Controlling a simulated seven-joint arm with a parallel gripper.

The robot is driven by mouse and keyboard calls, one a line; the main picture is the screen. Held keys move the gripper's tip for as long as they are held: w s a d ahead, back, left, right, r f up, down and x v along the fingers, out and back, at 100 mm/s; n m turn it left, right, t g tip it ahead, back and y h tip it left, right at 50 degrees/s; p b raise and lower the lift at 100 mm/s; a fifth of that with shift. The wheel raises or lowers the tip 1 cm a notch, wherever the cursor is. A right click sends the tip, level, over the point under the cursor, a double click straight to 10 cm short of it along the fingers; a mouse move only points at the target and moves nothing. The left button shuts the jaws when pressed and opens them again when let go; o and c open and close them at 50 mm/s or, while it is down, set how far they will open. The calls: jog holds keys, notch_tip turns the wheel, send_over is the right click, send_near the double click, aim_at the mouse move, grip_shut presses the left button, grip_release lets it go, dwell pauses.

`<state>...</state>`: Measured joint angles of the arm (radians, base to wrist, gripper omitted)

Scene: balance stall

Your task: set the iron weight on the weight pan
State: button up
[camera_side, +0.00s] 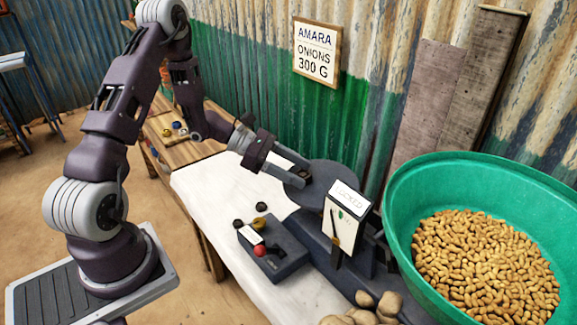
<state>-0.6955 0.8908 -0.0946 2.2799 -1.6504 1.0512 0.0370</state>
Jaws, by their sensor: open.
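The dark round weight pan (333,174) is part of the scale, left of the card marked LOCKED. My gripper (304,172) is open, with its fingertips at the pan's left side. A small dark form shows between the fingertips; I cannot tell whether it is the iron weight or part of the pan. A small dark round piece (238,223) is beside a dark box on the white-topped table; I cannot tell what it is made of.
The dark box (287,247) has a red knob (260,250). The card marked LOCKED (348,197) stands up from the scale. A large green basin (400,235) of peanuts fills the right. Several brown onions (365,299) lie at the front. The white tabletop (215,190) is clear at left.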

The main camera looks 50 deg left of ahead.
jog(key=v, duration=1.1)
jog(key=s+d+r+m+g+y, duration=0.1)
jog(key=s+d+r+m+g, duration=0.2)
jog(key=d+r+m, duration=0.3)
jog(key=s+d+r+m+g, duration=0.3)
jog(key=s+d+m, duration=0.15)
jog(key=d, duration=0.35)
jog(key=s+d+r+m+t+y, duration=0.1)
jog(key=s+r+m+y, duration=0.2)
jog(key=s+m, duration=0.3)
jog(key=s+d+r+m+t+y, duration=0.1)
jog(key=s+r+m+t+y, duration=0.1)
jog(key=s+m+y, duration=0.3)
jog(key=s+m, duration=0.2)
jog(key=m, duration=0.2)
jog(key=shift+r+y, duration=0.4)
